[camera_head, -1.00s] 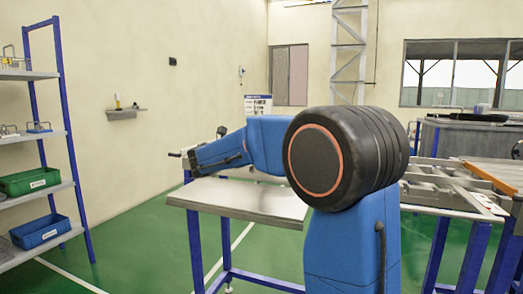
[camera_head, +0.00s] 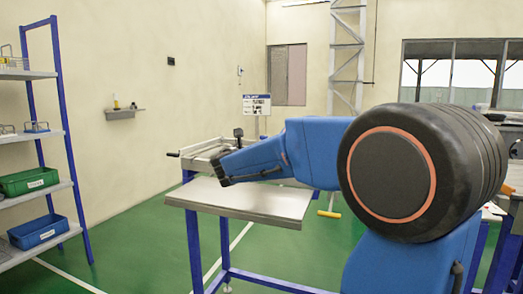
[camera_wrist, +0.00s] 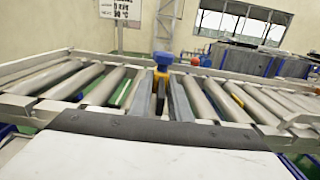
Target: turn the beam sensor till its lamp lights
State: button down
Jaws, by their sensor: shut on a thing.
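The beam sensor (camera_wrist: 163,60) shows in the wrist view as a small blue block with a yellow part below it, at the far side of the roller conveyor. I cannot make out a lit lamp.
The roller conveyor (camera_wrist: 92,90) runs across the wrist view, with a rail along its far side. In the head view a bare grey table (camera_head: 250,200) stands in front of it. A shelf with a green bin (camera_head: 30,181) and a blue bin (camera_head: 38,232) is at the left.

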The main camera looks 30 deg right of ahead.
jog(key=shift+r, duration=0.1)
jog(key=c, duration=1.9)
grip_release()
jog(key=v, duration=1.7)
jog(key=shift+s+a, duration=0.15)
